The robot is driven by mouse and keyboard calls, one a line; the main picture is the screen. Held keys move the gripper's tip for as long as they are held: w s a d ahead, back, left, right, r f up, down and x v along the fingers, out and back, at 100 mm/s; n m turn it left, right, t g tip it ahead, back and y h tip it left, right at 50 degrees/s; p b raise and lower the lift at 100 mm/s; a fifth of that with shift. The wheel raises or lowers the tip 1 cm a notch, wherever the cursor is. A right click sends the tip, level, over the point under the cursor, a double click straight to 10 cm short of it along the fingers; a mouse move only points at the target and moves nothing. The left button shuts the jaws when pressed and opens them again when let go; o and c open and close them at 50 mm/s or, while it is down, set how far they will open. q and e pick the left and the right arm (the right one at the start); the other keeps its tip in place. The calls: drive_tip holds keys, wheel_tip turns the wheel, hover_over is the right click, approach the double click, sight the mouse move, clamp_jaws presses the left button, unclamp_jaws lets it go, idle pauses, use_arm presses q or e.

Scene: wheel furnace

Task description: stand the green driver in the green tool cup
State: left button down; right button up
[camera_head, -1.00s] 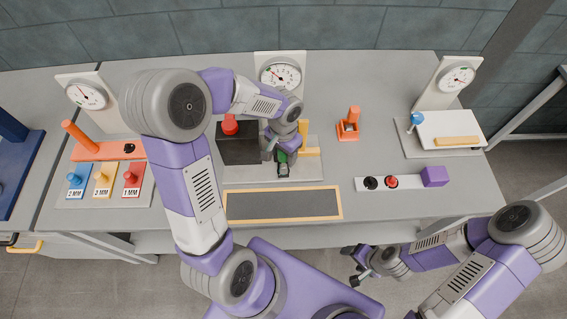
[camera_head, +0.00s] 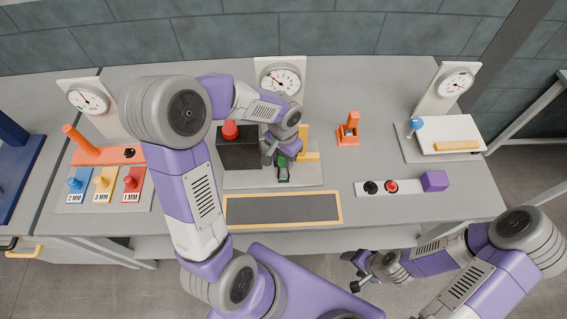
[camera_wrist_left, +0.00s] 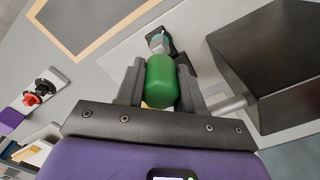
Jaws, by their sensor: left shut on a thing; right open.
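The green driver shows as a rounded green handle (camera_wrist_left: 162,82) between the fingers of my left gripper (camera_wrist_left: 160,88) in the left wrist view. In the head view my left gripper (camera_head: 282,158) is over the front of the grey plate, right of a black box. It is shut on the driver; the handle hides the tool's lower end. A small dark holder (camera_head: 283,175) with a bit of green lies just below these fingers. I cannot tell whether it is the green tool cup, or whether the driver is inside it. My right gripper (camera_head: 354,269) is open and empty in front of the table.
The black box (camera_head: 240,153) with a red button stands close left of my left gripper. A yellow bracket (camera_head: 308,147) is close on its right. A yellow-framed dark mat (camera_head: 283,208) lies in front. An orange stand (camera_head: 348,130) is further right, with clear tabletop around it.

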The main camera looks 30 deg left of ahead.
use_arm(q)
drive_tip(key=shift+r+p, duration=1.7)
drive_tip(key=shift+r, duration=0.7)
drive_tip(key=shift+s+f, duration=0.1)
drive_tip(key=shift+f, duration=0.05)
